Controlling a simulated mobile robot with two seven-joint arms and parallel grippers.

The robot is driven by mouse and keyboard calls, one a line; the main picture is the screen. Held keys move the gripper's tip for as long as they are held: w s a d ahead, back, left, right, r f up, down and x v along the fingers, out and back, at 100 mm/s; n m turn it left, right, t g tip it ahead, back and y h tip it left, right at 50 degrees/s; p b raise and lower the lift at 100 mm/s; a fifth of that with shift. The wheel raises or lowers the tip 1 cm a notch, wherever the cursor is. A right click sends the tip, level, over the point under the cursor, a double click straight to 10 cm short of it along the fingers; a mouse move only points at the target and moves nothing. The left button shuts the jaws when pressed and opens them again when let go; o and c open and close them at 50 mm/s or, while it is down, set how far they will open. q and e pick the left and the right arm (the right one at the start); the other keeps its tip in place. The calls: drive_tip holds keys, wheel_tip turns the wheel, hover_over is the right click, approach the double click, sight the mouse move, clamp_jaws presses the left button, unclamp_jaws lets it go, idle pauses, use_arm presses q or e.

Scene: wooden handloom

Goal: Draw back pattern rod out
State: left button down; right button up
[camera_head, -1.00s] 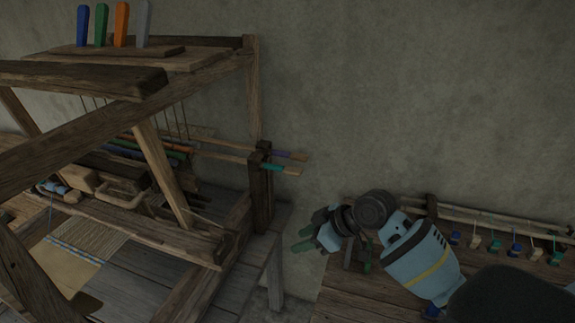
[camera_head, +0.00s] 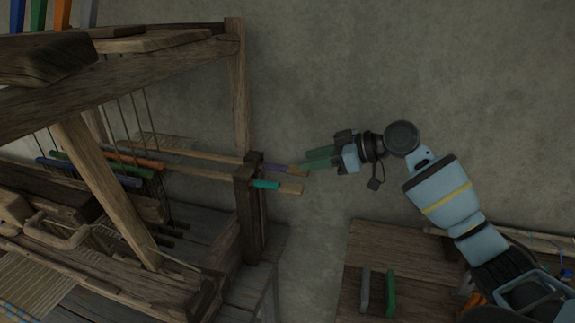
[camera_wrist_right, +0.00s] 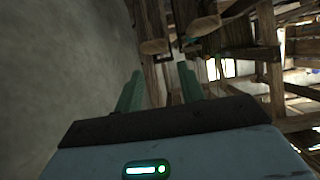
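Two wooden pattern rods stick out to the right from the loom's side post. The back pattern rod (camera_head: 280,169) has a purple band and a bare wooden end. The front rod (camera_head: 266,185) has a teal band and lies nearer the viewer. My right gripper (camera_head: 308,160) is at the back rod's end, its green fingers pointing left; contact cannot be told from the head view. In the right wrist view the fingers (camera_wrist_right: 158,80) are apart, and a rounded rod end (camera_wrist_right: 155,46) shows just beyond the gap between them. My left gripper is not in view.
The loom's side post (camera_head: 249,215) supports both rods. A wooden table (camera_head: 420,262) at the lower right carries a grey upright piece (camera_head: 365,290) and a green one (camera_head: 390,293). The plain wall (camera_head: 420,60) is behind. The air right of the rod ends is clear except for my arm.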

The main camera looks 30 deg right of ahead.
sight(285, 166)
drive_tip(key=shift+p+x, duration=0.35)
drive_tip(key=shift+x, duration=3.2)
drive_tip(key=shift+d, duration=0.1)
clamp_jaws()
